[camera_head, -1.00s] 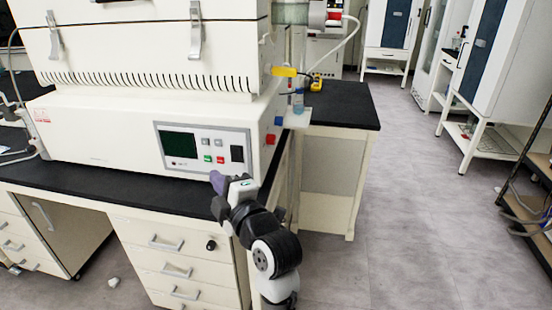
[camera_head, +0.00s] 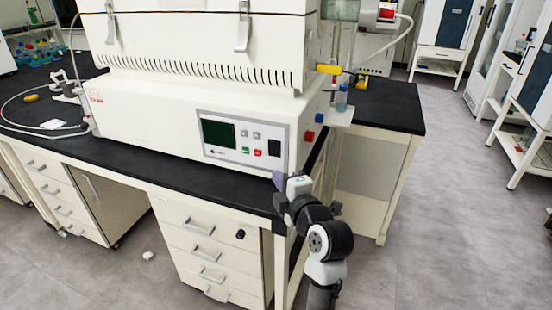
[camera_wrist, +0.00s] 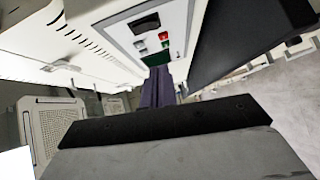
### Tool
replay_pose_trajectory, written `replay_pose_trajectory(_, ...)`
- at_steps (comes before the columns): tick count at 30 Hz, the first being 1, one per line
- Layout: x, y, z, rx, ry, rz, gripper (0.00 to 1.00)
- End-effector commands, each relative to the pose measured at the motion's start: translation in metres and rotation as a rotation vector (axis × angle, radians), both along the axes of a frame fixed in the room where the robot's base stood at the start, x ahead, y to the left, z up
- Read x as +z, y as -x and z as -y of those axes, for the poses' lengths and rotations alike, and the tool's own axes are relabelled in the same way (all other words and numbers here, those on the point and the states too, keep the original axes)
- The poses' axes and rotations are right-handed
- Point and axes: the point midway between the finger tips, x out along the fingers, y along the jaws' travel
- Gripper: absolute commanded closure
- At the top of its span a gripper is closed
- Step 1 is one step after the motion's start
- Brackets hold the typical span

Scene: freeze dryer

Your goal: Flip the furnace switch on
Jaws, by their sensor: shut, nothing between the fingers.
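The furnace is a large white unit (camera_head: 150,115) on a black-topped bench. Its front control panel (camera_head: 215,168) carries a dark green screen, small grey, green and red buttons, and a black rocker switch (camera_head: 276,140) at the right. Whether the switch is on or off is too small to tell. In the head view my gripper (camera_head: 279,178) is just below the panel's lower right corner, near the bench edge, apart from the switch. In the wrist view its purple fingers (camera_wrist: 158,82) are together, pointing toward the panel, with the black switch (camera_wrist: 143,22) beyond them.
The black bench top (camera_head: 130,160) projects in front of the furnace, above white drawers (camera_head: 205,250). A yellow fitting (camera_head: 329,69) and a red knob (camera_head: 308,136) are on the furnace's right side. A lower side bench (camera_head: 385,105) stands at right. Grey floor lies open beyond.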

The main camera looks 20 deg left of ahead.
Motion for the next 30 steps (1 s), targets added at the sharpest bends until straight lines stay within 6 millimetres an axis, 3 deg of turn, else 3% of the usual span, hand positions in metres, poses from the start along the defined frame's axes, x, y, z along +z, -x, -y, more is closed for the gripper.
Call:
replay_pose_trajectory(8,-0.002,-0.043,-0.043,0.002,0.000,-0.001,1.00)
replay_pose_trajectory(15,-0.007,-0.075,-0.039,-0.002,0.000,0.000,1.00)
replay_pose_trajectory(30,-0.010,-0.082,-0.038,-0.002,0.000,0.002,1.00)
